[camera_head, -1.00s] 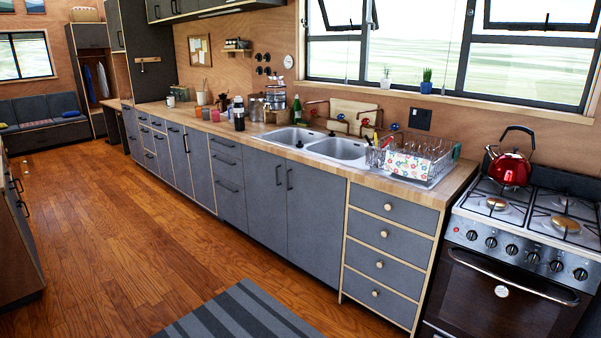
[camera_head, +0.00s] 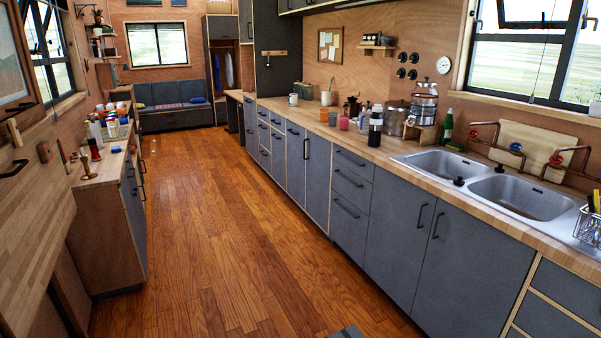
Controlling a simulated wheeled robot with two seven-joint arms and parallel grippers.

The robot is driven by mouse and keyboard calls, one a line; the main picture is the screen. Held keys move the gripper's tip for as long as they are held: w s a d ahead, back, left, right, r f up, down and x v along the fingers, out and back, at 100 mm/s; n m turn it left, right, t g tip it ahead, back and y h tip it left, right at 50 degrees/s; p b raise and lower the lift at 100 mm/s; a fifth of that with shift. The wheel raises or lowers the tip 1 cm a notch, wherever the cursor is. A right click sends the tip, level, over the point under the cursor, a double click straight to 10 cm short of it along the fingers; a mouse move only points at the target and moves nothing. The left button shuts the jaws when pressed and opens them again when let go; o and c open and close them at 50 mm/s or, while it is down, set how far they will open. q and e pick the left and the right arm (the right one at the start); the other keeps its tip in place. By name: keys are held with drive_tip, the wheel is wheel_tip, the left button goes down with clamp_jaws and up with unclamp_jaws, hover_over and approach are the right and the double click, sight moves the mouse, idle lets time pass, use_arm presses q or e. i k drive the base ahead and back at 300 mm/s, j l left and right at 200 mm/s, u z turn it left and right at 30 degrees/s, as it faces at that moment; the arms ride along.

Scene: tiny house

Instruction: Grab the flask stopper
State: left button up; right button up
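A dark flask (camera_head: 375,128) with a pale band stands upright on the wooden counter right of the aisle, left of the sink. Its top looks dark, but I cannot tell whether this is the flask stopper. No separate stopper can be made out at this distance. Neither of my grippers is in view.
The long counter (camera_head: 425,171) runs along the right, with a double sink (camera_head: 522,196), green bottle (camera_head: 447,126), glass dispenser (camera_head: 423,104) and cups. A lower cabinet (camera_head: 106,215) with bottles on top stands left. The wooden floor (camera_head: 215,235) between them is clear.

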sight(377, 108)
drive_tip(key=i, duration=2.35)
